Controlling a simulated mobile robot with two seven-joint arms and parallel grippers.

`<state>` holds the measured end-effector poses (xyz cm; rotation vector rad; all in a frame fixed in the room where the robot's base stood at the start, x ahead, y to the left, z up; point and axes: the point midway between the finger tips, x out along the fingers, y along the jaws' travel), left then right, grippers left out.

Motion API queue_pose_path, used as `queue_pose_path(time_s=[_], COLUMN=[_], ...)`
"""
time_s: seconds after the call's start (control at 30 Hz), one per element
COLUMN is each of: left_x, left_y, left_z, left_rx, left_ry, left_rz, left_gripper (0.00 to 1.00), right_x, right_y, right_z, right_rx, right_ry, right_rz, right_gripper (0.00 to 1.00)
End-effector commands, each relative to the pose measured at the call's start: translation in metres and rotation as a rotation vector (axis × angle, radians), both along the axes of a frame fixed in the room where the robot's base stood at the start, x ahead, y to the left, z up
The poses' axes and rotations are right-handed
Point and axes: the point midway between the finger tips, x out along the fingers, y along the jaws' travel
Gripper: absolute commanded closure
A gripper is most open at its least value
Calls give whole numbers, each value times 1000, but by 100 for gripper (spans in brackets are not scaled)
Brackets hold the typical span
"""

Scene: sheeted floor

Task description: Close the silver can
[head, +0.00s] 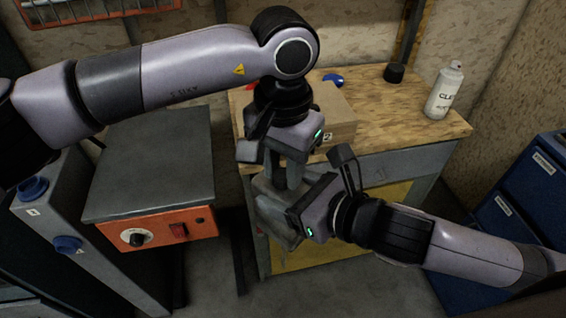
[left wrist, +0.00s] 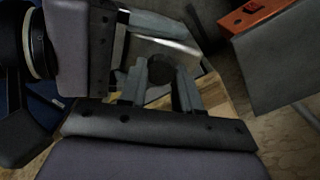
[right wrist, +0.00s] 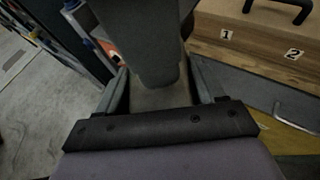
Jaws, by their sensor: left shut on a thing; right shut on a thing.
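The silver can (left wrist: 183,52) is held in front of the workbench, mostly hidden by my two grippers. My right gripper (right wrist: 157,82) is shut on its grey body (right wrist: 157,99), coming in from the right in the head view (head: 282,212). My left gripper (left wrist: 160,72) reaches down from above, also seen in the head view (head: 290,180). It is shut on a dark round lid (left wrist: 159,68) between its fingers, at the can's top. Whether the lid is fully seated on the can cannot be told.
A wooden workbench (head: 400,120) stands behind, with a white spray bottle (head: 444,90), a black cap (head: 394,73) and a wooden box (head: 335,115). An orange-fronted machine (head: 150,165) stands at the left. Blue drawers (head: 530,180) stand at the right.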

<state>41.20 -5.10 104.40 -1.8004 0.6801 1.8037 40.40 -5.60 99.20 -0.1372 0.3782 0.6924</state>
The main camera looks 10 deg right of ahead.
Motion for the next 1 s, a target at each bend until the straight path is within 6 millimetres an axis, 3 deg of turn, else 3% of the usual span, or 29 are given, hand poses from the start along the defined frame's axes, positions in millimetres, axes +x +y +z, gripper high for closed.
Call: queue_pose_path(time_s=[0.3,0.63,0.67,0.73,1.0], left_x=[0,0,0,0,0], left_y=[0,0,0,0,0], left_z=[0,0,0,0,1], left_rx=[0,0,0,-1,-1], left_ry=[-1,-1,-1,-1,-1], left_rz=[-353,-381,-381,-380,-379], left_gripper=[96,96,64,42,42], right_x=[0,0,0,0,0], right_y=[1,0,0,0,0], right_z=[3,3,3,3,3], right_rx=[4,3,3,3,4], right_ry=[-7,-6,-6,-6,-7], right_rz=[2,2,2,2,2], right_gripper=[100,100,100,100,100])
